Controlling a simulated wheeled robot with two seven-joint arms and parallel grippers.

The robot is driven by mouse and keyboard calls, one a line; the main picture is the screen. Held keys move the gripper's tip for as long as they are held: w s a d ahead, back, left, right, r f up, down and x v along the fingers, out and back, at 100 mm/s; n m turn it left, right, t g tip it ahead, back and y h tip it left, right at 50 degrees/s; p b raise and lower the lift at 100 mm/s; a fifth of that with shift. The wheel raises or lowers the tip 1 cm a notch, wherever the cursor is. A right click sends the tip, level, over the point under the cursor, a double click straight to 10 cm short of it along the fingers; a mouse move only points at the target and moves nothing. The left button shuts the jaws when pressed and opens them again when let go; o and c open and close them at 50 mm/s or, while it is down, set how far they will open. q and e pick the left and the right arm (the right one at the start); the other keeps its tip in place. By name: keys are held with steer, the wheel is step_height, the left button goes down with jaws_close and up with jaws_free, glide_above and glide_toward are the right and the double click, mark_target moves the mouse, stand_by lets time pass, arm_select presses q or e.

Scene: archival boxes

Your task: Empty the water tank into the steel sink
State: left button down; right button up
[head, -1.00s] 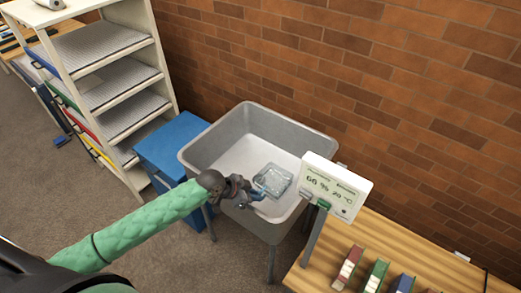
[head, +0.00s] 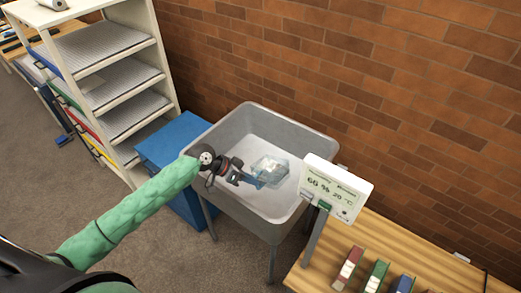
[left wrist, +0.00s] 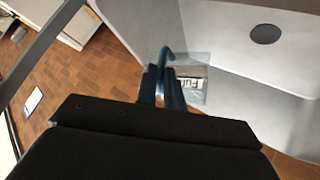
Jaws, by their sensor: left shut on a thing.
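The clear water tank (head: 271,169) is over the grey steel sink (head: 225,133), within its rim. My left gripper (head: 250,181) reaches in from the left and is shut on the tank's blue handle. The tank looks tilted. In the left wrist view the fingers (left wrist: 163,88) close on the blue handle (left wrist: 167,54), with the clear tank (left wrist: 197,66) and a label beyond. The sink's dark round drain (left wrist: 264,34) shows there too. I cannot tell whether water is in the tank or flowing out. My right gripper is not in view.
A white humidity display (head: 336,187) reading 66 % and 20 °C stands close at the sink's right. A blue box (head: 165,146) and a shelf rack (head: 112,80) stand at left. A wooden table (head: 440,250) with small boxes is at right; a brick wall (head: 400,70) is behind.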

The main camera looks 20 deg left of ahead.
arm_select(q)
steer(key=shift+n+g+h, duration=0.6)
steer(key=shift+g+h, duration=0.2)
steer(key=shift+h, duration=0.1)
steer(key=shift+w+a+r+p, duration=0.35)
steer(key=shift+w+a+r, duration=0.3)
steer(key=shift+w+r, duration=0.15)
steer(key=shift+w+a+r+p, duration=0.35)
steer(key=shift+w+a+r, duration=0.25)
steer(key=shift+w+r, duration=0.15)
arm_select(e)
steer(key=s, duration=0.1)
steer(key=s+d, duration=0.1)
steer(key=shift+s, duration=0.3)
arm_select(q)
steer(key=shift+w+a+r, duration=0.1)
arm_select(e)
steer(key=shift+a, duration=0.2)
